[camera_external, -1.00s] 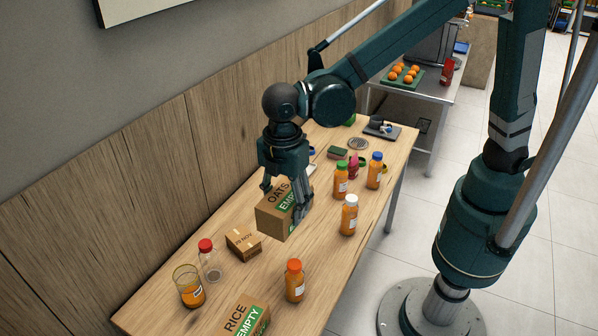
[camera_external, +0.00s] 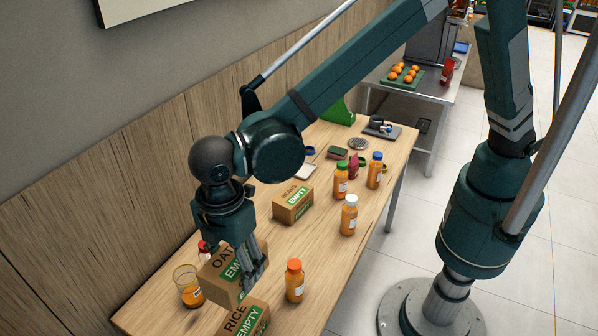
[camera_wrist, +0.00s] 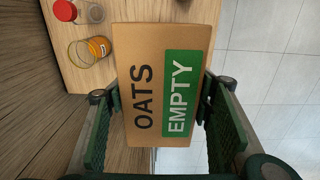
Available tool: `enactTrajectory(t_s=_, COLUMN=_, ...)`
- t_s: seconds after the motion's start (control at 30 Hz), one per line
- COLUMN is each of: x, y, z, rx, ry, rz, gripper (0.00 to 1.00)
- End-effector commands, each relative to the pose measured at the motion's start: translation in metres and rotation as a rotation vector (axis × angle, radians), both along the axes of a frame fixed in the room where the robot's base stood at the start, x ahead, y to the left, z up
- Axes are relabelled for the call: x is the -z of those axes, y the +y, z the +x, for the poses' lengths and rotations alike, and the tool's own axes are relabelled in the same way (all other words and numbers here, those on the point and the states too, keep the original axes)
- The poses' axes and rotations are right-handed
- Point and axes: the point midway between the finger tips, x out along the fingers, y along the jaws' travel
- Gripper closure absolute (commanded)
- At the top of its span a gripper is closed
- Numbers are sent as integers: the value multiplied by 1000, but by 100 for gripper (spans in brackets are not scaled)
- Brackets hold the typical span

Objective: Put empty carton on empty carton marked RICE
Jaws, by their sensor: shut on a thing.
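My gripper (camera_external: 242,278) is shut on a brown carton marked OATS EMPTY (camera_external: 222,284). In the wrist view the OATS carton (camera_wrist: 150,85) fills the space between the two fingers, its label facing the camera. The carton marked RICE EMPTY (camera_external: 246,318) is at the bottom edge of the external view, partly cut off. The OATS carton is just behind and above it in the picture; I cannot tell whether they touch. The RICE carton does not show in the wrist view.
A glass of orange juice (camera_external: 187,287) stands left of the held carton. An orange-capped bottle (camera_external: 295,281) stands to its right. A BEANS EMPTY carton (camera_external: 293,205) and several juice bottles stand farther back. A red-capped bottle (camera_wrist: 65,11) shows in the wrist view.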

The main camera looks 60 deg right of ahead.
Motion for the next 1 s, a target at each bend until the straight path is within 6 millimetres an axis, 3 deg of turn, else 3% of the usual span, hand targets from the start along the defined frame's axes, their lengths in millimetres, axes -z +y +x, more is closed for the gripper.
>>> enactTrajectory(t_s=0.17, x=5, y=24, z=-5, rx=-4, ry=0, rz=0, gripper=61)
enactTrajectory(t_s=0.3, x=31, y=21, z=-4, rx=-3, ry=0, rz=0, gripper=61)
enactTrajectory(t_s=0.5, x=51, y=21, z=-4, rx=-3, ry=0, rz=0, gripper=61)
enactTrajectory(t_s=1.0, x=56, y=21, z=-4, rx=-3, ry=0, rz=0, gripper=61)
